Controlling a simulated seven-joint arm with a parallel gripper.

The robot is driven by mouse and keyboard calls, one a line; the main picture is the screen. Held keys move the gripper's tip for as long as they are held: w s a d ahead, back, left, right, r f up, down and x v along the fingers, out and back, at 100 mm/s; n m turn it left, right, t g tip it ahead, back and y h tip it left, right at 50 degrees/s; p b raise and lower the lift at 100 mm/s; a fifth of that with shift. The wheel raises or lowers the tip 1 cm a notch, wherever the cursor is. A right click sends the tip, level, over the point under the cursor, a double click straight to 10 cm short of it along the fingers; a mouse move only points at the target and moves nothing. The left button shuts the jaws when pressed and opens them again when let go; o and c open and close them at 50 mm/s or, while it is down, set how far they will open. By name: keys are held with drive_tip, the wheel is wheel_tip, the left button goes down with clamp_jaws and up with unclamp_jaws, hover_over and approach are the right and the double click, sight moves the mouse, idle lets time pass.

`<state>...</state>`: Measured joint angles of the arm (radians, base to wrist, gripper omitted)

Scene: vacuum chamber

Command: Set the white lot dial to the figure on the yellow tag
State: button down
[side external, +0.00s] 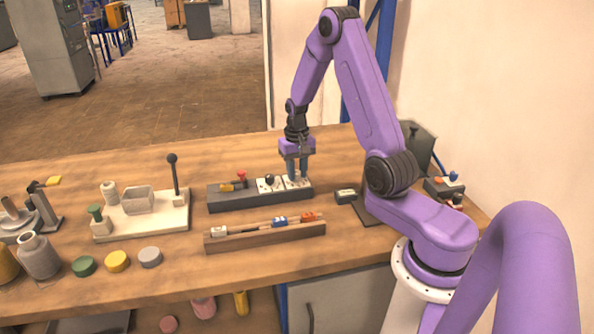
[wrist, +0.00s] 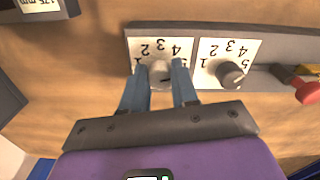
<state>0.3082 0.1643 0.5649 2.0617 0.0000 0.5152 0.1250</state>
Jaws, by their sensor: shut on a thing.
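A pale, whitish knob (wrist: 160,79) sits on a white plate numbered 1 to 5 (wrist: 160,44), on the dark panel. My gripper (side external: 298,178), also in the wrist view (wrist: 161,70), is shut on this knob, with a blue finger on each side. A small dark line shows on the knob's top, but I cannot tell which figure it points to. The fingers partly cover the plate's 1 and 5. A darker grey knob (wrist: 230,74) stands on a like plate beside it, untouched. I cannot make out a yellow tag with a readable figure.
A red knob (wrist: 306,92) and a yellowish piece (wrist: 287,76) are on the same panel (side external: 262,199). A wooden rack (side external: 265,237) with small coloured blocks lies in front. A small grey device (side external: 346,196) stands to the right. A white base with a black lever (side external: 173,175) stands left.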

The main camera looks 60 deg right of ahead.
sight(297, 173)
drive_tip(key=shift+m, duration=0.6)
drive_tip(key=c, duration=0.9)
unclamp_jaws()
drive_tip(key=shift+o, duration=0.2)
wheel_tip(297, 173, up, 18)
drive_tip(key=shift+f, duration=0.25)
drive_tip(key=shift+a, duration=0.1)
